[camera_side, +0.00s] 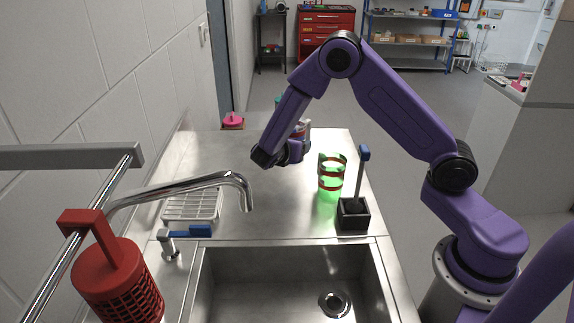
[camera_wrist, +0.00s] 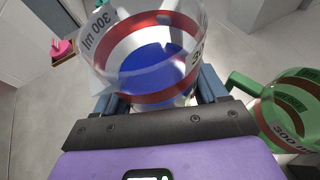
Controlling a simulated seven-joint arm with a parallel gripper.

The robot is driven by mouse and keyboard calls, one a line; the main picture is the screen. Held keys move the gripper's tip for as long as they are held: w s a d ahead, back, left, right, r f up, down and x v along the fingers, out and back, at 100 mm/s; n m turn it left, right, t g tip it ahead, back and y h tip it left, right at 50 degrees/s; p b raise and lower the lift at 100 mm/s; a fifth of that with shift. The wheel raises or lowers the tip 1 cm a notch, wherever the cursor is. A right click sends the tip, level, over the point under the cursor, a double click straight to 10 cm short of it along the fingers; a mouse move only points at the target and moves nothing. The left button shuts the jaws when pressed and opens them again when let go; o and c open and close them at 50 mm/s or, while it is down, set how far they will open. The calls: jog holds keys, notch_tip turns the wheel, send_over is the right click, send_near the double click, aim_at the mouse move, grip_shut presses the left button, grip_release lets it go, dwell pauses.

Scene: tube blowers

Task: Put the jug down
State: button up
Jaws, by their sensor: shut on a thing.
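A clear jug (camera_wrist: 150,32) with red bands, "300 ml" marks and blue inside sits between the fingers of my gripper (camera_wrist: 160,92) in the wrist view. My gripper is shut on it. In the side view my gripper (camera_side: 280,153) is over the back part of the steel counter. The jug (camera_side: 303,128) is mostly hidden behind my wrist there, so I cannot tell if its base touches the counter.
A green jug (camera_side: 331,172) with red bands stands on the counter right of my gripper; it also shows in the wrist view (camera_wrist: 290,108). A black holder (camera_side: 353,215) with a blue-topped stick, a white rack (camera_side: 192,206), a tap (camera_side: 185,187) and a sink (camera_side: 290,275) are nearer.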

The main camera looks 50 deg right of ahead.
jog(key=shift+f, duration=3.05)
jog(key=shift+f, duration=0.15)
jog(key=o, duration=1.3)
jog(key=shift+r, duration=0.2)
jog(key=v, duration=1.2)
jog(key=s+r+m+g+y, duration=0.1)
jog(key=s+r+m+y, duration=0.2)
jog(key=s, duration=0.7)
jog(key=s+r+m+g+y, duration=0.2)
jog(key=s+y, duration=0.3)
jog(key=s, duration=0.6)
jog(key=s+r+m+g+y, duration=0.1)
jog(key=s+r+m+y, duration=0.2)
jog(key=s, duration=0.7)
jog(key=shift+s+a+r+m+g+y, duration=0.1)
jog(key=shift+a+r+m+g+y, duration=0.1)
jog(key=shift+m+y, duration=0.25)
jog(key=shift+s+a+r+m+g+y, duration=0.15)
jog(key=shift+r+m+g+y, duration=0.05)
jog(key=shift+m+y, duration=0.25)
